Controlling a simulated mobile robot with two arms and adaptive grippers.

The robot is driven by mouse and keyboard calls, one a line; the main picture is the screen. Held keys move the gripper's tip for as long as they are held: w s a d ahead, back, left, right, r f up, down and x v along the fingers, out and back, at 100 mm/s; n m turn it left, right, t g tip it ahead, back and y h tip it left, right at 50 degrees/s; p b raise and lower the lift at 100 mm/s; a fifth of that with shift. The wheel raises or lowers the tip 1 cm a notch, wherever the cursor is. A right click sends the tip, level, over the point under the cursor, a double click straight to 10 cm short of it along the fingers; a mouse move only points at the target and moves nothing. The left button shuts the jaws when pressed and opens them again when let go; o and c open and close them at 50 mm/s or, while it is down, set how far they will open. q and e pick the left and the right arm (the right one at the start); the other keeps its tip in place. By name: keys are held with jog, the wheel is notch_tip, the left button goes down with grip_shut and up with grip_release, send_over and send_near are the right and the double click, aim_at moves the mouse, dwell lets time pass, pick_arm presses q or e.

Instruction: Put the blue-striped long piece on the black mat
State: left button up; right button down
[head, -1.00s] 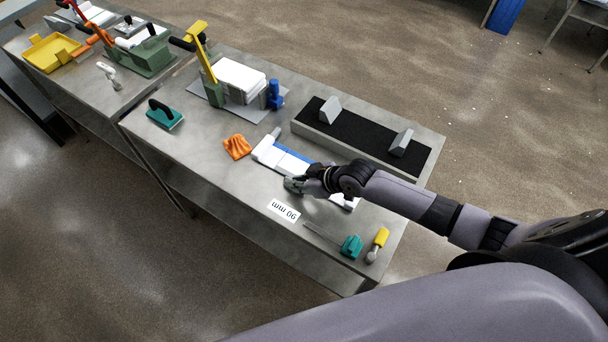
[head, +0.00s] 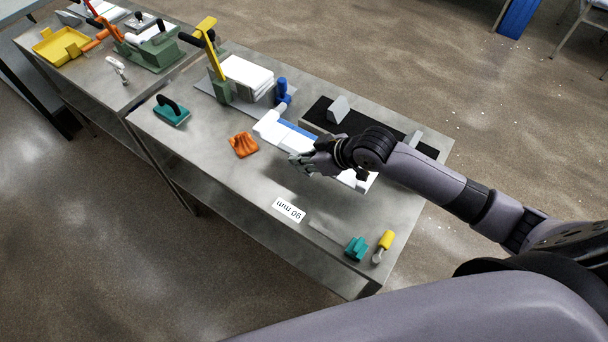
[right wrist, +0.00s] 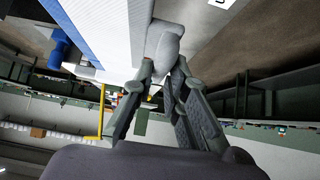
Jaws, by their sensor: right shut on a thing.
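The long piece (head: 303,128), white with a blue stripe, is in the grip of my right gripper (head: 305,163) in the head view. It appears raised off the table, with shadow below it. In the right wrist view my fingertips (right wrist: 160,75) are shut on a grey rounded part (right wrist: 164,50) beside the white side of the piece (right wrist: 115,35). My left gripper is not in view.
Two grey wedges (head: 338,108) stand on the mat. A blue bottle-like thing (head: 282,92) is close to the piece's far-left end.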

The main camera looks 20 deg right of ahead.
notch_tip(320, 180, up, 10)
jog(key=s+d+r+m+t+h+b, duration=0.2)
jog(key=s+d+r+m+h+b, duration=0.1)
jog(key=m, duration=0.4)
jog(key=shift+s+d+m+h+b, duration=0.35)
jog(key=shift+s+h+b, duration=0.4)
jog(key=shift+s+h, duration=0.55)
jog(key=shift+d, duration=0.1)
